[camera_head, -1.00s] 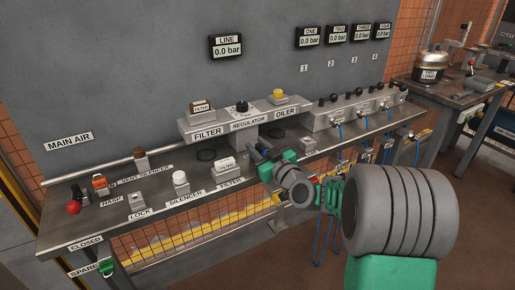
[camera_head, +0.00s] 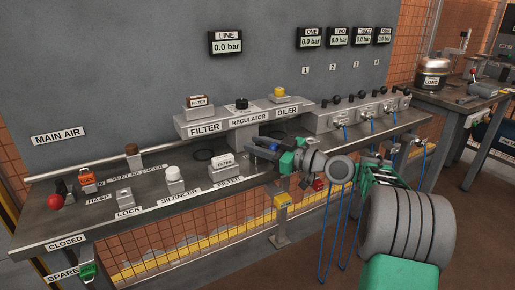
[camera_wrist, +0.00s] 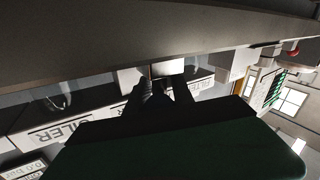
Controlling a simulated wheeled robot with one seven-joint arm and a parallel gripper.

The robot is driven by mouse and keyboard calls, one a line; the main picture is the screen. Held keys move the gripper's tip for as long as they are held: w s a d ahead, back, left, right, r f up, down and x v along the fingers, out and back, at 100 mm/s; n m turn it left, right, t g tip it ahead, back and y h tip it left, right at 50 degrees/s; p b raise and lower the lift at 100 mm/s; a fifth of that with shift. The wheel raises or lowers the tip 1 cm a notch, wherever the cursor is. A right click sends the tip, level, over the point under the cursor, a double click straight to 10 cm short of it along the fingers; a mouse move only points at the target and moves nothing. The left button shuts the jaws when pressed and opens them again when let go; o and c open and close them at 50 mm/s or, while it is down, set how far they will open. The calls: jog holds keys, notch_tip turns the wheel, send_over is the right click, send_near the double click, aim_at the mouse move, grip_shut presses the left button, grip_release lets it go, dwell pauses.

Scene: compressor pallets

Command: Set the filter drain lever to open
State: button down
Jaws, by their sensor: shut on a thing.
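The air unit with the FILTER, REGULATOR and OILER labels (camera_head: 243,121) stands on a raised block at the back of the bench in the head view. My gripper (camera_head: 257,146) is just below and in front of the REGULATOR label, over the bench. In the wrist view, the two dark fingers of my gripper (camera_wrist: 165,88) reach towards a pale part (camera_wrist: 165,69) under the unit, with the OILER label at left. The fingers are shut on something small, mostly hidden. I cannot make out the filter drain lever or its setting.
The bench (camera_head: 80,232) carries a red-knobbed valve (camera_head: 55,201), a white silencer (camera_head: 173,174) and a filter block (camera_head: 222,162) at left. Black-knobbed valves (camera_head: 362,103) stand at right. Blue hoses (camera_head: 347,225) hang before the bench. The LINE gauge (camera_head: 227,42) reads 0.0 bar.

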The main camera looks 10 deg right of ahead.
dwell(0.3)
jog(key=c, duration=1.2)
grip_release()
